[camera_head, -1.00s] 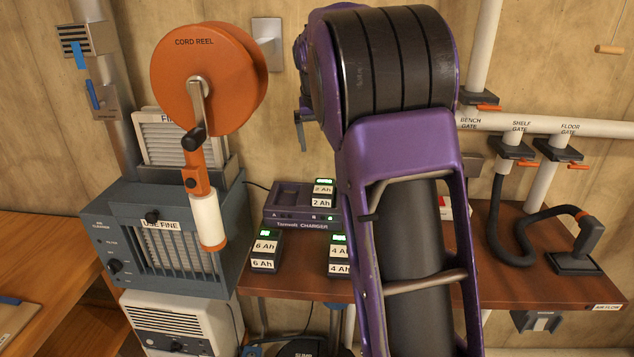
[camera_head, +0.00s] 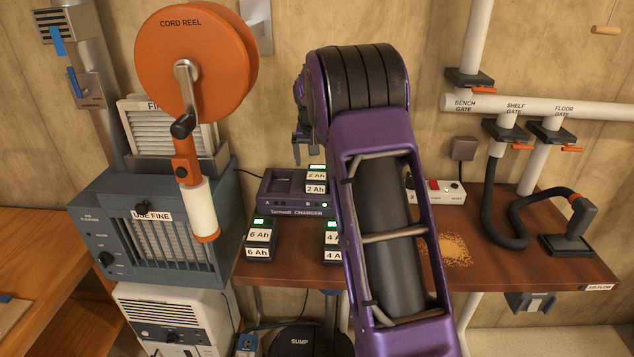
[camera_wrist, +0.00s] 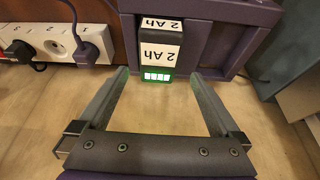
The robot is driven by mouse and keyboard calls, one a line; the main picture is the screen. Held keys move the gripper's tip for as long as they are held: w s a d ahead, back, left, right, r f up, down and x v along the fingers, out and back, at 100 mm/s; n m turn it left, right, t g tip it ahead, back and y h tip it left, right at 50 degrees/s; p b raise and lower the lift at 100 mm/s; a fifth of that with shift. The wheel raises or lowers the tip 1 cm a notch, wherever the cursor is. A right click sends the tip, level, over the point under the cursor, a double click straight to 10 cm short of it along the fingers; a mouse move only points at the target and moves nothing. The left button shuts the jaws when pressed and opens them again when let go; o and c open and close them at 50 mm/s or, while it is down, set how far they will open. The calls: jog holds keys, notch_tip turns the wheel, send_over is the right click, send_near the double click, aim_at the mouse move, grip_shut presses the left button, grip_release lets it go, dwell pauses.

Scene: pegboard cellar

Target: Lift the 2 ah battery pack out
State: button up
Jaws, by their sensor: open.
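The 2 Ah battery pack (camera_head: 316,181) is a dark block with white "2 Ah" labels and a lit green indicator. It sits in the right side of the purple Tamsalt charger (camera_head: 285,191) on the brown bench. In the wrist view the pack (camera_wrist: 160,52) shows upside down, seated in the charger (camera_wrist: 228,22). My gripper (camera_wrist: 160,82) is open and empty, its two fingers reaching toward the pack's green-lit end, one on each side. In the head view my gripper (camera_head: 302,150) is partly hidden behind my arm, close above the charger.
A 6 Ah pack (camera_head: 259,240) and a 4 Ah pack (camera_head: 331,240) stand in front of the charger. A power strip (camera_head: 447,192) lies to its right; sawdust (camera_head: 447,249) is on the bench. The air cleaner (camera_head: 155,230) and cord reel (camera_head: 195,62) stand left.

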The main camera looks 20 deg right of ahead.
aim_at(317, 173)
jog(key=x, duration=0.5)
jog(key=shift+s+d+f, duration=0.1)
jog(key=shift+f, duration=0.25)
dwell(0.4)
jog(key=shift+r, duration=0.1)
jog(key=c, duration=1.3)
notch_tip(317, 173, up, 11)
jog(key=shift+f+p, duration=0.25)
jog(key=shift+p, duration=0.1)
